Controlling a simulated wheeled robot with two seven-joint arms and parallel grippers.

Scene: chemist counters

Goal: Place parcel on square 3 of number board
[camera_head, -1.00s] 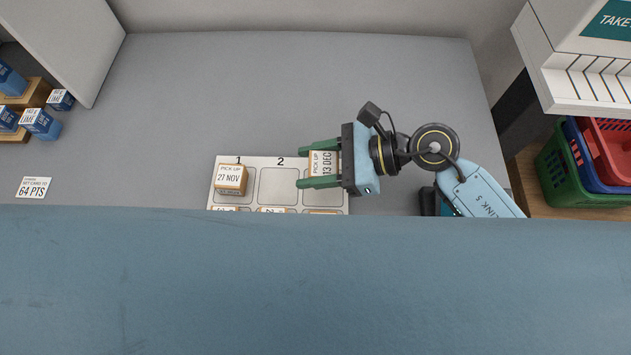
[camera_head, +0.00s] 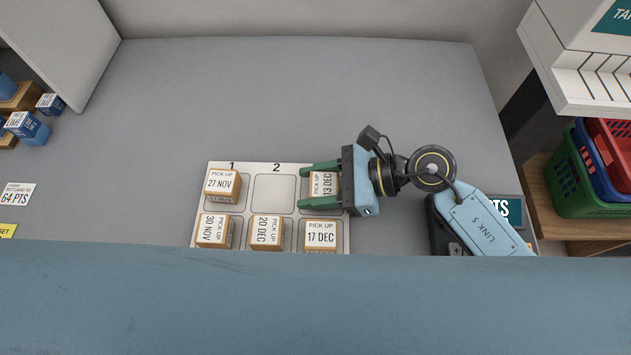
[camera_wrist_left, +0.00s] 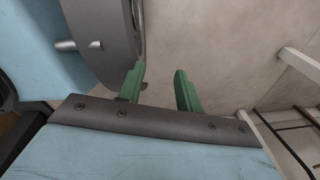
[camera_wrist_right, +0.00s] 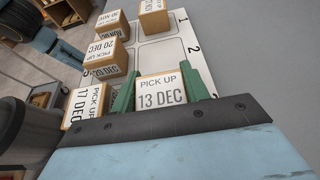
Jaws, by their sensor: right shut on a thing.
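The number board (camera_head: 274,193) is a pale sheet on the grey counter, with 1 and 2 printed above its back squares. My right gripper (camera_head: 303,187) reaches in from the right and is shut on the parcel marked 13 DEC (camera_head: 322,184). It holds this parcel at the back right square, beside square 2; contact with the board cannot be told. In the right wrist view the parcel (camera_wrist_right: 162,92) sits between the green fingers. The square's number is hidden by the gripper. My left gripper (camera_wrist_left: 160,78) shows only in its wrist view, open and empty.
Parcel 27 NOV (camera_head: 221,185) is on square 1, and square 2 is empty. The front row holds parcels 30 NOV (camera_head: 212,231), 20 DEC (camera_head: 265,231) and 17 DEC (camera_head: 319,234). A dark device (camera_head: 448,236) is right of the board. The counter behind is clear.

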